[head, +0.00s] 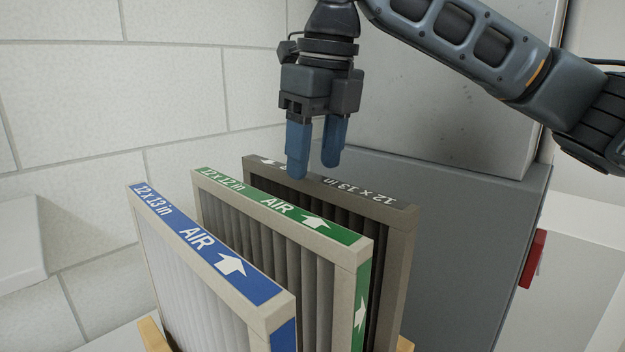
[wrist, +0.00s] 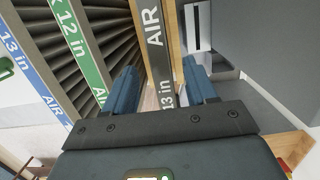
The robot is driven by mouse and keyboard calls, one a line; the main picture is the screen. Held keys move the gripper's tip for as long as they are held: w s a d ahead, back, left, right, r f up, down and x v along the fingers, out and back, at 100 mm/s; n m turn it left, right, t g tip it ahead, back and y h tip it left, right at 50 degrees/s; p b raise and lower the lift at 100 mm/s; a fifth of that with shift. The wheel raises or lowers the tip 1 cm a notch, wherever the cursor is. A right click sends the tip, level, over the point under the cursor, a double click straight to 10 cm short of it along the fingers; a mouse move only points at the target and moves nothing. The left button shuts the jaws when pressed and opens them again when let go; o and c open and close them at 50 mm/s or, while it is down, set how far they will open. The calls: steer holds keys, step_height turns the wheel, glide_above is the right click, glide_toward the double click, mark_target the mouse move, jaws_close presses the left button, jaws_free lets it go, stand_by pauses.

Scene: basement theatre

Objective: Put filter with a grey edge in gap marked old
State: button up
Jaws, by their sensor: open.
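The filter with a grey edge (head: 385,200) stands upright at the back of a row of three, its dark top strip printed "12 x 13 in". It also shows in the wrist view (wrist: 153,45), its strip running down between my fingers. My gripper (head: 316,165) is open and empty, pointing down at this filter's top edge. In the wrist view one finger of my gripper (wrist: 162,92) lies on either side of the strip. I cannot tell whether the fingers touch it. I see no gap marked old in either view.
A green-edged filter (head: 300,214) and a blue-edged filter (head: 205,245) stand in front of the grey-edged one, close together. Wooden rack parts (head: 152,335) show below. A large grey metal cabinet (head: 470,235) stands close behind, with a red part (head: 532,258) at right. A white block wall (head: 120,85) is left.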

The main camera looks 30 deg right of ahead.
step_height(320, 180, up, 7)
steer(key=s, duration=0.1)
steer(key=shift+d, duration=0.15)
